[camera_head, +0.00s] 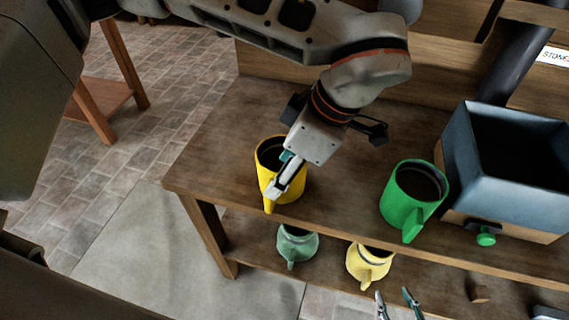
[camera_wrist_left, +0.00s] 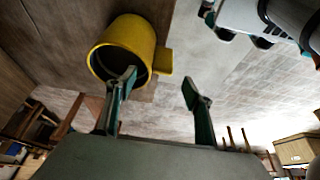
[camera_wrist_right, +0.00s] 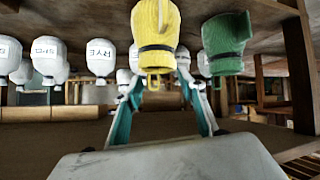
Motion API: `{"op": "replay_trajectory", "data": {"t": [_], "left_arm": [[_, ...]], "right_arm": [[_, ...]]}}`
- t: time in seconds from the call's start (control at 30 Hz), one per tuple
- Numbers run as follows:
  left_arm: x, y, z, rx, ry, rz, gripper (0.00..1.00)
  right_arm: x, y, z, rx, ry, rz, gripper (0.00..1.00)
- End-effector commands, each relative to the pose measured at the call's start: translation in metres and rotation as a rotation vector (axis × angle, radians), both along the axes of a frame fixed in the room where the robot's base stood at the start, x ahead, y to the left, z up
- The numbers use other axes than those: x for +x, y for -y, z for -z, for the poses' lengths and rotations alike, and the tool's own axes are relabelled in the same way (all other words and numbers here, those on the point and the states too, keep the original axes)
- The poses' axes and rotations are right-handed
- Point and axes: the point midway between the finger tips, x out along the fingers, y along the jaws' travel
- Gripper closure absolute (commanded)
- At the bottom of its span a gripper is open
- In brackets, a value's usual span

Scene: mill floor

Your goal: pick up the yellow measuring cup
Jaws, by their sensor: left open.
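The yellow measuring cup (camera_head: 269,180) stands upright near the left front of the wooden bench top, its handle toward me. My left gripper (camera_head: 284,177) comes down over it, with one finger across the cup's mouth. In the left wrist view, the cup (camera_wrist_left: 135,38) lies at the upper left. There, my left gripper (camera_wrist_left: 160,86) is open, with one finger overlapping the mouth and the other apart, past the handle. Whether the first finger is inside the cup is unclear. My right gripper (camera_head: 395,295) is open and empty, low before the lower shelf; it also shows in the right wrist view (camera_wrist_right: 162,84).
A green cup (camera_head: 400,206) stands right of the yellow one. A blue-grey bin (camera_head: 510,192) with a green knob (camera_head: 486,239) is farther right. A green jug (camera_head: 298,245) and a pale yellow jug (camera_head: 368,266) sit on the lower shelf. Tiled floor lies left.

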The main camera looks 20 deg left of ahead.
Motion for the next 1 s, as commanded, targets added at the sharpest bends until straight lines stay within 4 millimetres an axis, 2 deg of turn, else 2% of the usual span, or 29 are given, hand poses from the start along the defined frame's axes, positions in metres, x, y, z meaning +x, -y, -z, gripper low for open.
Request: {"op": "replay_trajectory", "data": {"t": [0.3,0.53,0.67,0.87,0.97,1.0], "left_arm": [[0.001,-0.012,0.032,-0.002,-0.005,0.0,0.48],[0.003,-0.024,0.062,-0.002,-0.005,-0.001,0.48],[0.004,-0.026,0.069,-0.002,-0.003,0.0,0.48],[0.004,-0.027,0.069,-0.002,-0.002,-0.001,0.48],[0.004,-0.027,0.069,-0.002,-0.002,-0.001,0.69],[0.004,-0.027,0.069,-0.002,-0.002,-0.001,0.79]], "right_arm": [[-0.014,-0.001,0.012,-0.002,-0.027,-0.002,0.6],[-0.012,-0.001,0.013,-0.004,-0.026,-0.004,0.6],[-0.006,-0.001,0.009,-0.004,-0.013,-0.004,0.6],[0.002,-0.001,0.002,-0.003,0.005,-0.003,0.6],[0.002,0.0,0.002,-0.004,0.004,-0.002,0.6],[0.001,0.0,0.002,-0.004,0.003,-0.002,0.6]]}}
